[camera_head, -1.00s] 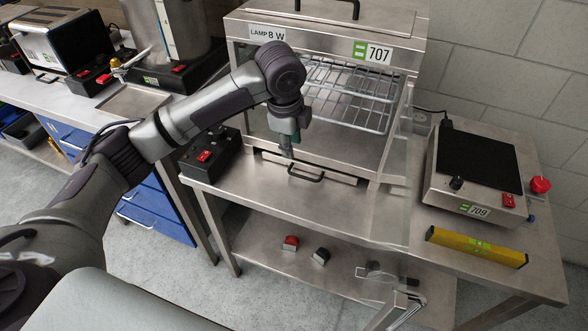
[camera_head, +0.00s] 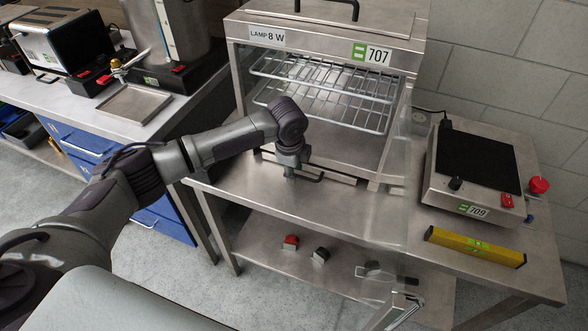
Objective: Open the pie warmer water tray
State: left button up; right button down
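The pie warmer (camera_head: 322,45) is a steel cabinet with wire racks, labelled 707, on a steel table. Its water tray (camera_head: 341,178) is a low strip at the cabinet's base with a black bar handle (camera_head: 314,180). The tray front looks flush with the base. My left gripper (camera_head: 289,174) is at the left end of this handle, pointing down. It overlaps the handle, whose left end is hidden. The fingers are small and dark, so I cannot tell whether they are open, shut or touching the bar. My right gripper is out of view.
A hot plate (camera_head: 474,172) labelled 709 and a yellow level (camera_head: 476,247) stand to the right. A clear panel stands out in front of the warmer's right side. Small red and black items (camera_head: 291,242) lie on the lower shelf. The table in front of the handle is clear.

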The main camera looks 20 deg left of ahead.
pick_arm(q)
grip_shut()
dwell(0.3)
jog(key=shift+s, duration=0.15)
jog(key=s+p, duration=0.5)
jog(key=s, duration=0.1)
jog(key=s+p, duration=0.6)
jog(key=s, duration=0.1)
jog(key=shift+a, duration=0.2)
jog(key=shift+w, duration=0.1)
jog(key=shift+f, duration=0.1)
